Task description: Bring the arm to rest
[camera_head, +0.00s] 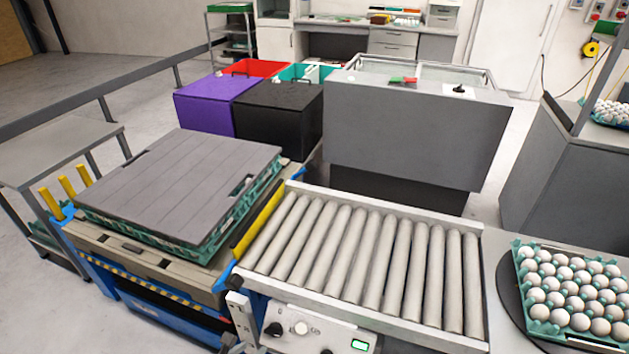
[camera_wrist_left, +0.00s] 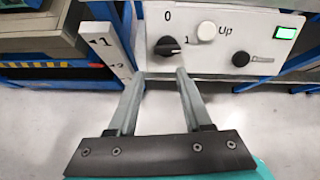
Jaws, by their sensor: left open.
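My left gripper (camera_wrist_left: 160,77) is open and empty in the left wrist view. Its two grey fingers point toward the front of a white control panel (camera_wrist_left: 222,42), with nothing between them. The panel carries a black knob, a white button and a lit green display. In the head view the same panel (camera_head: 318,332) sits at the bottom edge, below the roller conveyor (camera_head: 355,255). I cannot make out the left gripper clearly in the head view. My right gripper is in neither view.
A grey-topped stack of green trays (camera_head: 180,180) stands left of the conveyor. An egg tray (camera_head: 521,275) full of white eggs lies at the right. A numbered white post (camera_wrist_left: 108,48) stands close left of my fingers. Open grey floor (camera_wrist_left: 50,125) shows below.

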